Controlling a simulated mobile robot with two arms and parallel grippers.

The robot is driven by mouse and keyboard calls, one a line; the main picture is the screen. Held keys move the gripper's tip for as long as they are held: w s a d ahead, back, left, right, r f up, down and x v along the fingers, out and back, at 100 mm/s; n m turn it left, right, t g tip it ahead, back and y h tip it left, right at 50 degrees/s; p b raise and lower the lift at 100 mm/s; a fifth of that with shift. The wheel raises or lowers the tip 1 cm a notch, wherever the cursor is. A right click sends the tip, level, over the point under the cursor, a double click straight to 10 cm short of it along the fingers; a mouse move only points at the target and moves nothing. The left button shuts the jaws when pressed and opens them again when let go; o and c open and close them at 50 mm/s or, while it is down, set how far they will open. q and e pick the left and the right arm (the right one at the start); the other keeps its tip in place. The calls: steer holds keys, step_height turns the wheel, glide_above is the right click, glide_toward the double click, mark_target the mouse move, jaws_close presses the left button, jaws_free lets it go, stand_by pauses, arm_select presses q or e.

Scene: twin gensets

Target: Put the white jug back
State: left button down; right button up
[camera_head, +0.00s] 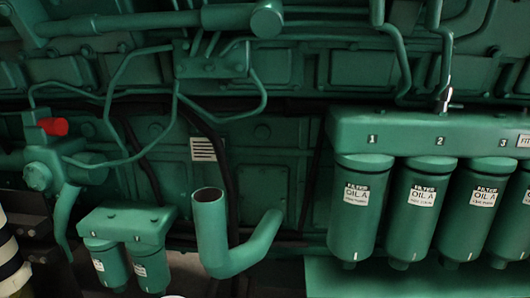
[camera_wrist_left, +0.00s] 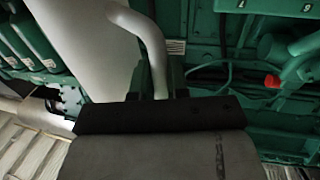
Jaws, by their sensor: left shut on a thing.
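The white jug (camera_wrist_left: 85,40) fills the upper left of the left wrist view, and only part of its body shows. Its pale curved handle (camera_wrist_left: 148,35) runs down to my left gripper (camera_wrist_left: 158,82). The gripper is shut on the handle; its dark mount hides most of the fingers. In the head view neither gripper shows. A tiny white edge shows at that view's bottom border, and I cannot tell whether it is the jug. My right gripper is in neither view.
In the head view a green engine spans the background. Oil filters (camera_head: 360,215) hang under a numbered header (camera_head: 430,135) at right. Two smaller filters (camera_head: 125,255) hang at lower left. An open, bent green pipe (camera_head: 215,235) stands between. A red-capped part (camera_head: 52,127) is at left.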

arm_select(q)
steer(key=s+f+n+y, duration=0.1)
steer(key=s+f+y, duration=0.1)
steer(key=s+f, duration=0.15)
steer(key=d+r+n+y+p, duration=0.2)
steer(key=d+r+y, duration=0.1)
steer(key=d, duration=0.2)
steer(key=shift+s+d+t, duration=0.3)
steer(key=shift+s+t, duration=0.05)
steer(key=shift+t, duration=0.05)
steer(key=shift+w+d, duration=0.1)
stand_by(0.3)
